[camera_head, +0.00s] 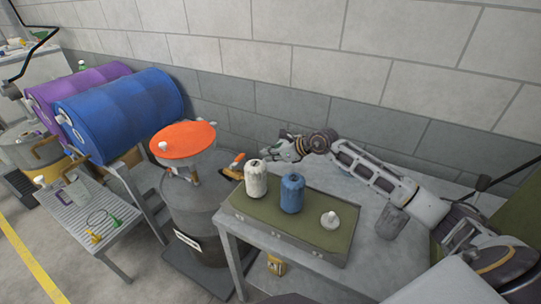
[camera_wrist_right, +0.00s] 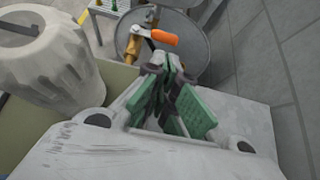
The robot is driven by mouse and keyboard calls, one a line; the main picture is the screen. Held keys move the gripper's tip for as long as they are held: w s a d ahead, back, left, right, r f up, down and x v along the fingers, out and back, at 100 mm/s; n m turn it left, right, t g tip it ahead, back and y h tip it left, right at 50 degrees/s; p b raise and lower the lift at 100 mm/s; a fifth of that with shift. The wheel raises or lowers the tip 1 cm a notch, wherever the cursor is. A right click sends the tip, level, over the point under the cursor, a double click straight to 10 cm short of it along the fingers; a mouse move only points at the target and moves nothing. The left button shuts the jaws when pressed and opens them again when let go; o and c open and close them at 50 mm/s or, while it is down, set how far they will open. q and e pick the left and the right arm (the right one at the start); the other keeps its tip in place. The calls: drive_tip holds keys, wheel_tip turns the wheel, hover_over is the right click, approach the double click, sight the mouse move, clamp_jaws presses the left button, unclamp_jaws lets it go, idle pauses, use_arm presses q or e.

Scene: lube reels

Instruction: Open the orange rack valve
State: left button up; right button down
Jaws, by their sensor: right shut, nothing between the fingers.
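In the right wrist view the orange handle (camera_wrist_right: 157,38) sits on brass-coloured pipework just beyond my right fingertips (camera_wrist_right: 170,62). My right gripper is shut and empty, with its green-padded fingers together. It reaches left above the back of the table. A small gap seems to lie between the fingertips and the handle, but I cannot tell whether they touch. My left gripper is not in view.
The grey drum (camera_head: 200,212) carries an orange disc (camera_head: 184,138). Blue (camera_head: 125,108) and purple (camera_head: 75,85) barrels lie at left. The wall is behind.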

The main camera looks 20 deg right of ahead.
sight(237, 161)
drive_tip(key=shift+b+x, duration=0.8)
drive_tip(key=shift+x, duration=1.95)
drive_tip(key=shift+b+x, duration=0.3)
drive_tip(key=shift+x, duration=0.5)
drive_tip(key=shift+b+x, duration=0.7)
drive_tip(key=shift+x, duration=0.9)
use_arm(q)
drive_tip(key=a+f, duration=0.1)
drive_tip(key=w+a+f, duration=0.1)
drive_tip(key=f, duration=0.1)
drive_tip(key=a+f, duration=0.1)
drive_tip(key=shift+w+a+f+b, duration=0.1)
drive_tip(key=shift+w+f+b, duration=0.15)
drive_tip(key=shift+b, duration=0.15)
use_arm(e)
drive_tip(key=shift+x, duration=0.9)
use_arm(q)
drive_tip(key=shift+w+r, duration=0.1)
use_arm(e)
drive_tip(key=shift+a, duration=0.1)
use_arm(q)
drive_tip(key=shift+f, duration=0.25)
use_arm(e)
drive_tip(key=shift+w+f, duration=0.1)
